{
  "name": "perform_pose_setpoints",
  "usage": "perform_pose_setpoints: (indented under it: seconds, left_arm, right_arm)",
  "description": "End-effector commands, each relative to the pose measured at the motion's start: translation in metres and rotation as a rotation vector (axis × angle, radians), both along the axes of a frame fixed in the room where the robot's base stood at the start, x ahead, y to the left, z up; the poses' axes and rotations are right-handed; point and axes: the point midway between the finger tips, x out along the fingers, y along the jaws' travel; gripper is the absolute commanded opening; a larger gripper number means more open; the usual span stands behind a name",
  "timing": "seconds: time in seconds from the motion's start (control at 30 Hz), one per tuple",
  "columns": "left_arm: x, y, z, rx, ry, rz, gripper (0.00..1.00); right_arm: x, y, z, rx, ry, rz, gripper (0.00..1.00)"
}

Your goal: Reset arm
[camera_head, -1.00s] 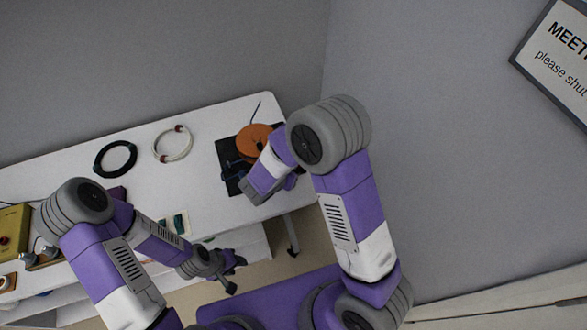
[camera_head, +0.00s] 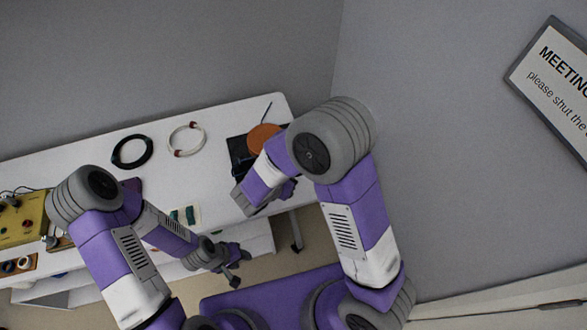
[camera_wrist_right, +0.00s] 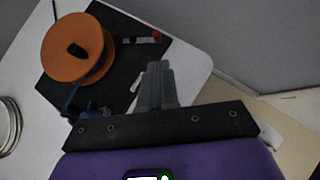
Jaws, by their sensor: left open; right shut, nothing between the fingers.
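My left gripper (camera_head: 240,268) hangs in front of the white table's (camera_head: 90,175) front edge, over the floor side. Its two dark fingers are apart with nothing between them. My right arm reaches over the table's right end, and its gripper is mostly hidden by its own wrist in the head view. In the right wrist view my right gripper (camera_wrist_right: 158,80) shows its grey fingers together and empty, beside the black mat (camera_wrist_right: 128,85). An orange spool (camera_wrist_right: 75,50) lies on that mat, left of the fingers.
A black cable coil (camera_head: 132,151) and a white cable ring (camera_head: 187,139) lie on the table. A yellow box (camera_head: 22,222) stands at the far left. Grey walls close off the back and right, with a framed sign (camera_head: 555,85) on the right wall.

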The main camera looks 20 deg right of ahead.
Motion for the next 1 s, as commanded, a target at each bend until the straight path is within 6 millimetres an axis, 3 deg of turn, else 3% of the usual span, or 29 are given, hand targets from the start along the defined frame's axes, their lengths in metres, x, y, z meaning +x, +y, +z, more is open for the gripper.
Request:
perform_pose_setpoints:
  seconds: [0.13,0.73,0.87,0.97,1.0]
  left_arm:
    - [0.0,0.0,0.005,0.0,0.0,0.0,0.43]
    - [0.0,0.0,0.004,0.0,0.0,0.0,0.43]
    - [0.0,0.0,0.004,0.0,0.0,0.0,0.43]
    - [0.0,0.0,0.004,0.0,0.0,0.0,0.43]
    - [0.0,0.0,0.004,0.0,0.0,0.0,0.43]
  right_arm:
    - [-0.004,0.004,0.007,0.0,0.0,0.001,0.0]
    - [-0.006,0.003,0.004,0.005,0.007,-0.008,0.0]
    - [-0.026,-0.007,-0.021,0.077,0.088,-0.108,0.0]
    - [-0.067,-0.017,-0.061,0.221,0.22,-0.316,0.0]
    - [-0.089,-0.018,-0.078,0.3,0.28,-0.437,0.0]
